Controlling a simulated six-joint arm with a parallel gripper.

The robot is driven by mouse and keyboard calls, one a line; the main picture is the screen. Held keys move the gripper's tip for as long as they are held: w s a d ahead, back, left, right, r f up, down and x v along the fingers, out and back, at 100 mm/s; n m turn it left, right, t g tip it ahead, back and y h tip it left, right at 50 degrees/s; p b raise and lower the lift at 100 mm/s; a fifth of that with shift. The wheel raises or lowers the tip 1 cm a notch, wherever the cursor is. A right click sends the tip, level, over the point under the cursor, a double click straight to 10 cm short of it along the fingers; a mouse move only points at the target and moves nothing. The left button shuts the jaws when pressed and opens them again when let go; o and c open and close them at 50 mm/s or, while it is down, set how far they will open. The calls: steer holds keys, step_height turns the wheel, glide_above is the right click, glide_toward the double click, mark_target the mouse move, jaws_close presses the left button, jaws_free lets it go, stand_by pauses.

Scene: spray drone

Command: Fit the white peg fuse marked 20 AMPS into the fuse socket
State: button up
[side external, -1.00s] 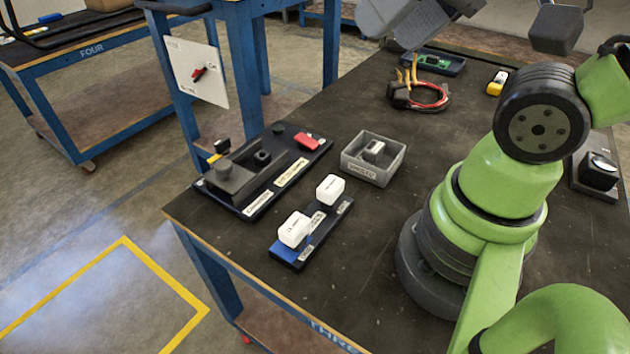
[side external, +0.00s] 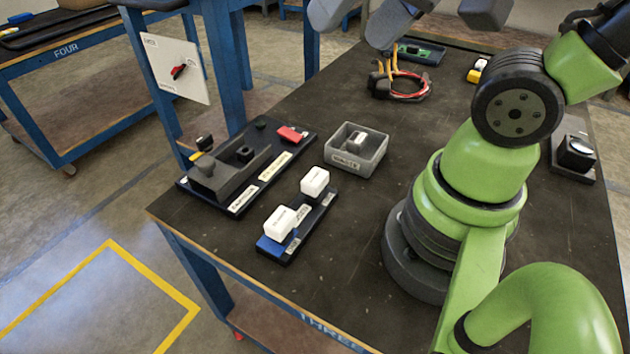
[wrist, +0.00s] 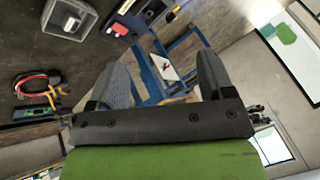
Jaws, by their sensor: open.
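Two white peg fuses stand upright on a narrow blue and black rack (side external: 272,248) near the table's front left. One fuse (side external: 280,222) is at the blue end and the other fuse (side external: 315,181) at the black end. Their markings are too small to read, so I cannot tell which is 20 AMPS. A black board (side external: 228,205) behind them carries a grey housing with a square opening, which looks like the fuse socket (side external: 245,154). My gripper (wrist: 162,62) is open and empty, high over the table's far part. It is cut by the top edge in the side view.
A grey open bin (side external: 352,163) with a small pale part in it stands right of the board. A red block (side external: 290,134) sits on the board. Red and yellow cables (side external: 402,88) lie farther back.

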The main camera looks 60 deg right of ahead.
steer(key=w+d+f+m+g+h, duration=0.1)
steer(key=w+f+m+g, duration=0.2)
steer(key=w+f+m, duration=0.3)
steer(key=m+g, duration=0.3)
steer(key=m, duration=0.3)
glide_above(315, 176)
steer(key=shift+h, duration=0.4)
step_height(315, 176, down, 10)
steer(key=shift+f, duration=0.5)
steer(key=shift+f, duration=4.45)
steer(key=shift+c, duration=0.4)
jaws_close()
steer(key=shift+r, duration=3)
